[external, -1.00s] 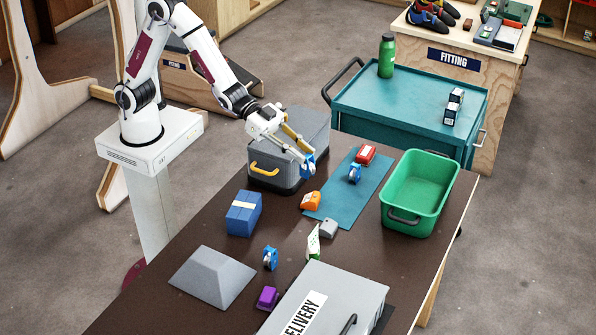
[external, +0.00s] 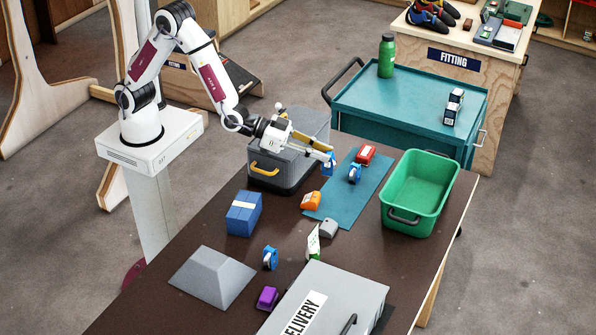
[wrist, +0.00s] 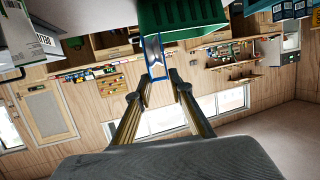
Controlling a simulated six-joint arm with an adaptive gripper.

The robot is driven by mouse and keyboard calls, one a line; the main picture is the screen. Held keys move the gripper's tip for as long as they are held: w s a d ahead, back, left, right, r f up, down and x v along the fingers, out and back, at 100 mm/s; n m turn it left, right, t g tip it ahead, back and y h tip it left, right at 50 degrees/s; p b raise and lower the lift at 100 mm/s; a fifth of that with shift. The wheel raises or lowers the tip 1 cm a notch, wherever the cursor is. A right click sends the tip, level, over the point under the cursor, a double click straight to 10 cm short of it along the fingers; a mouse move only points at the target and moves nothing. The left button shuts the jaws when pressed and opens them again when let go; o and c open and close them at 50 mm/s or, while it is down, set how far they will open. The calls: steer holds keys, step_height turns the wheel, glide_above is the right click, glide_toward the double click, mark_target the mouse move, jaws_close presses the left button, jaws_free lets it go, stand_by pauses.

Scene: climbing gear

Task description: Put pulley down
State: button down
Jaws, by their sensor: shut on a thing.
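My gripper (external: 328,157) is shut on a blue pulley (external: 329,168) and holds it in the air, near the far left edge of the teal mat (external: 342,210). In the wrist view the held pulley (wrist: 154,56) shows between the fingertips of my gripper (wrist: 157,78), with a pale middle and blue sides. A second blue pulley (external: 355,173) sits on the mat, just right of the held one in the picture. A third blue pulley (external: 270,257) stands on the dark table near the front.
A red item (external: 366,154) and an orange item (external: 311,201) lie at the mat. A green bin (external: 446,187) stands right, a grey case (external: 297,132) behind. Nearer are a grey item (external: 328,228), blue box (external: 243,212), grey wedge (external: 213,276) and purple item (external: 267,298).

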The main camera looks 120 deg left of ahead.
mark_target(333, 153)
steer(key=shift+w+a+f+n+g+y, duration=0.25)
steer(key=shift+w+a+n+y, duration=0.35)
steer(key=shift+w, duration=0.15)
steer(key=shift+w+a+f+n+g+y, duration=0.25)
steer(key=shift+w+a+n+y, duration=0.25)
steer(key=shift+w+y, duration=0.15)
steer(key=shift+w+a+f+n+g+y, duration=0.4)
steer(key=shift+w+a+n+y, duration=0.15)
steer(key=shift+w+n+y, duration=0.15)
steer(key=shift+w+a+f+n+g+y, duration=0.15)
steer(key=shift+a+f+n+g+y, duration=0.5)
steer(key=shift+n+y, duration=0.15)
steer(key=shift+w+a+f+n+g+y, duration=0.15)
steer(key=shift+a+f+n+g+y, duration=0.4)
steer(key=shift+n+g+y, duration=0.15)
step_height(333, 153, down, 6)
steer(key=shift+f, duration=0.1)
steer(key=shift+f, duration=1.85)
